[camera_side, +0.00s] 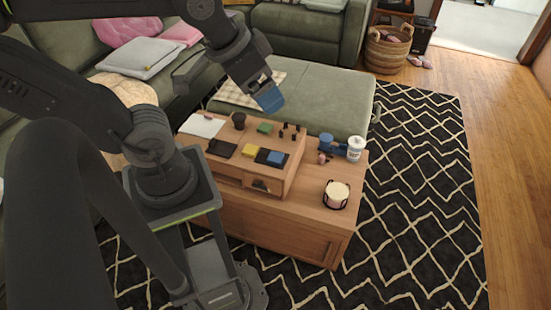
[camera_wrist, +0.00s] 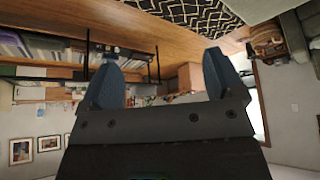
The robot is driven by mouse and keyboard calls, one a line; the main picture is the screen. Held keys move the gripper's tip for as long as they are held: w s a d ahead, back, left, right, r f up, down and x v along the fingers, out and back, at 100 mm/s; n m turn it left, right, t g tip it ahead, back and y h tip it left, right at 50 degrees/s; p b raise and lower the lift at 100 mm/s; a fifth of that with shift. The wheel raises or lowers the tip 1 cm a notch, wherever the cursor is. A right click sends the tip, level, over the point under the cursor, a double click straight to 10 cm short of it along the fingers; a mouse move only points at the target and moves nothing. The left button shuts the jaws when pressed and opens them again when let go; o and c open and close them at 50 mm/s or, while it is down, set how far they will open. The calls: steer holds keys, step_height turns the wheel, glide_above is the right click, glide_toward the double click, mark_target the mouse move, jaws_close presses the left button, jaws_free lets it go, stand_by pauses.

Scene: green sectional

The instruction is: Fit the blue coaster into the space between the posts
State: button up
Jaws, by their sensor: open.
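The blue coaster (camera_side: 276,157) appears to be the small blue square on a dark pad on top of the wooden unit, in the side view. Several short black posts (camera_side: 289,131) stand behind it, near the unit's back right. My gripper (camera_side: 268,99) is raised above and behind the unit, in front of the green sofa seat, apart from the coaster. In the wrist view my gripper (camera_wrist: 165,82) has its two blue fingers spread with nothing between them. The wrist view faces the room and shows neither coaster nor posts.
A yellow block (camera_side: 250,150) lies left of the blue coaster and a green block (camera_side: 265,128) behind. A dark cup (camera_side: 239,120) stands farther back. On the lower table at right are a blue object (camera_side: 326,141), a white jar (camera_side: 355,149) and a round caged candle-like item (camera_side: 336,194).

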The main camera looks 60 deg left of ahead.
steer(key=w+a+f+n+g, duration=0.1)
steer(key=w+a+f+n, duration=0.1)
steer(key=w+a, duration=0.3)
steer(key=w+a+f+n+g, duration=0.1)
steer(key=w+a+f, duration=0.2)
steer(key=w, duration=0.4)
steer(key=n+g, duration=0.4)
steer(key=n, duration=0.2)
glide_above(276, 156)
steer(key=f, duration=4.1)
steer(key=shift+d+f, duration=0.3)
steer(key=shift+f, duration=0.1)
steer(key=shift+s+a+f, duration=0.1)
steer(key=shift+a+f, duration=0.05)
steer(key=shift+f, duration=1.3)
steer(key=shift+a+f, duration=0.1)
steer(key=shift+f, duration=1.35)
